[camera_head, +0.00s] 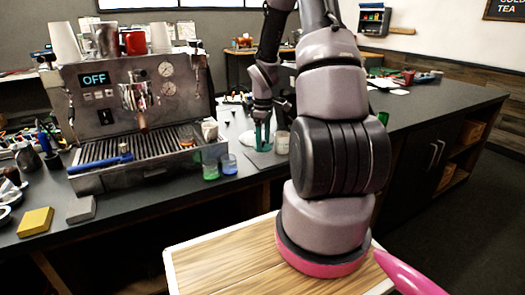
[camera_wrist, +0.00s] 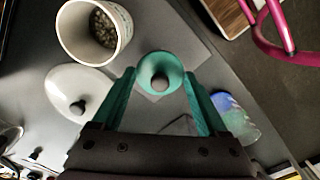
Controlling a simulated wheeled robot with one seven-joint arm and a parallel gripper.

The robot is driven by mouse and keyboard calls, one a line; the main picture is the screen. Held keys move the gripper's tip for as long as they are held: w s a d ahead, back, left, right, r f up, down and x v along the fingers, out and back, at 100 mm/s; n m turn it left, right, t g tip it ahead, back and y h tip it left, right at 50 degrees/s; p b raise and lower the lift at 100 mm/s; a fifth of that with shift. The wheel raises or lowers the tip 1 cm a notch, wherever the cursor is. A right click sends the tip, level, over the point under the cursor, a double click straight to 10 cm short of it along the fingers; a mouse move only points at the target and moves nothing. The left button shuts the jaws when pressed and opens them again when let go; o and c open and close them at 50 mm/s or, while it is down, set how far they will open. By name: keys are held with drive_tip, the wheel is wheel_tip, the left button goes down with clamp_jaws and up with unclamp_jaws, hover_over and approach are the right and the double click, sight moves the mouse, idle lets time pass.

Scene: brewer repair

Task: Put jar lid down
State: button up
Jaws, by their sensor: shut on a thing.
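My gripper (camera_wrist: 160,85) has teal fingers that close in on a small round teal lid with a dark knob (camera_wrist: 160,62). The held lid is over the grey counter, and its gap to the surface is hard to judge. A white round lid with a dark knob (camera_wrist: 80,92) lies left of the fingers in the wrist view. An open white jar of beans (camera_wrist: 93,32) stands above that lid in the same view. In the head view my gripper (camera_head: 262,146) points down at the counter, beside a jar (camera_head: 282,143); the held lid is not clear there.
A coffee machine (camera_head: 140,100) stands left of my gripper in the head view. The blue cup also shows right of the fingers in the wrist view (camera_wrist: 232,112).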

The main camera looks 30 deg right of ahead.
drive_tip(key=shift+f, duration=1.8)
drive_tip(key=shift+f, duration=0.1)
drive_tip(key=o, duration=1.2)
wheel_tip(320, 180, up, 12)
drive_tip(key=shift+r, duration=0.2)
drive_tip(key=s+a+r+m+t+y, duration=0.1)
drive_tip(key=s+a+r+m+t, duration=0.2)
drive_tip(key=s+a+r+m, duration=0.3)
drive_tip(key=s+a+r+m+t+y, duration=0.1)
drive_tip(key=s+a+r+m+t, duration=0.3)
drive_tip(key=s+r, duration=0.9)
drive_tip(key=a+r+m, duration=0.2)
drive_tip(key=a+r, duration=0.1)
drive_tip(key=r, duration=0.2)
drive_tip(key=shift+s+a+r, duration=0.2)
drive_tip(key=shift+s+r, duration=0.1)
